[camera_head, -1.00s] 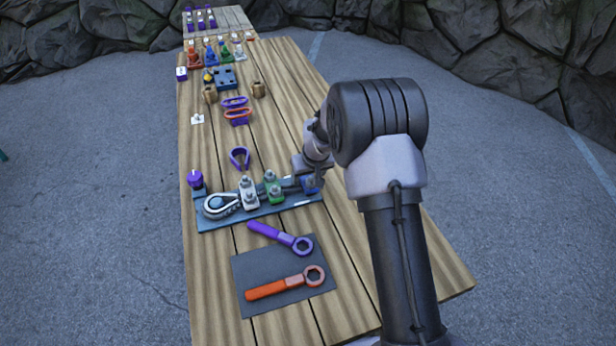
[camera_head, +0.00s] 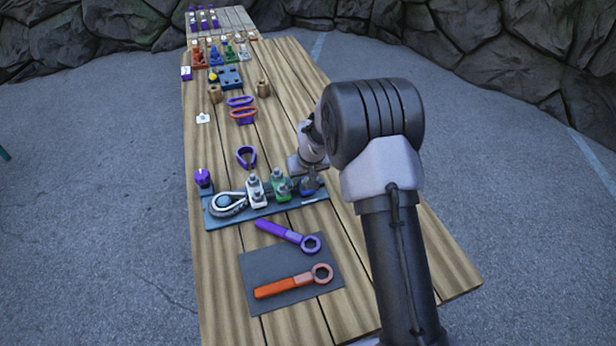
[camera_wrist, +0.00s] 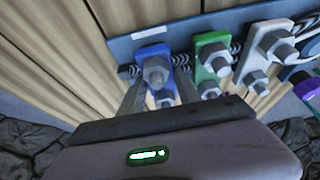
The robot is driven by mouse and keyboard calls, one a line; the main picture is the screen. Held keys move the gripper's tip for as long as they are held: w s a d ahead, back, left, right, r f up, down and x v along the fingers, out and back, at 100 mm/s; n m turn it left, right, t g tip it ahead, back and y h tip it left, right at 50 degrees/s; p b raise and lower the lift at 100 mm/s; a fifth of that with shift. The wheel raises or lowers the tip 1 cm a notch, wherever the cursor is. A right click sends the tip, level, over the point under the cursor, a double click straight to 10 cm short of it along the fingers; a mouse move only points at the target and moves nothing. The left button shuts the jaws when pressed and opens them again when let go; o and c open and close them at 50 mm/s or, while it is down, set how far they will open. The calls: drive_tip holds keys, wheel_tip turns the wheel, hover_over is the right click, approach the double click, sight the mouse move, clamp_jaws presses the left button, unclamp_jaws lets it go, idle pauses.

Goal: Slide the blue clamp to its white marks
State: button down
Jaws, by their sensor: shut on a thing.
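The blue clamp (camera_wrist: 154,56) sits on the blue base board (camera_wrist: 119,47), over the dark cable, with a grey bolt on it. My gripper (camera_wrist: 158,92) has one finger on each side of the clamp and is shut on it. In the head view my gripper (camera_head: 304,172) hides much of the blue clamp (camera_head: 309,188), near the board's right end. A white mark (camera_wrist: 151,34) on the board's edge lies beside the clamp, roughly level with it in the wrist view. Any mark under the clamp or fingers is hidden.
The green clamp (camera_wrist: 211,52) stands close beside the blue one, then the white clamp (camera_wrist: 266,52). A cable loop end (camera_head: 228,204) and purple knob (camera_head: 203,177) are further left.

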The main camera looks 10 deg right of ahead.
drive_tip(key=shift+a, duration=0.1)
drive_tip(key=c, duration=1.1)
unclamp_jaws()
drive_tip(key=shift+a, duration=0.1)
drive_tip(key=shift+o, duration=1.3)
drive_tip(key=shift+a, duration=0.15)
drive_tip(key=shift+s+r, duration=0.1)
drive_tip(key=shift+r, duration=0.1)
drive_tip(key=p+v, duration=0.4)
drive_tip(key=v, duration=1.3)
drive_tip(key=shift+d, duration=0.25)
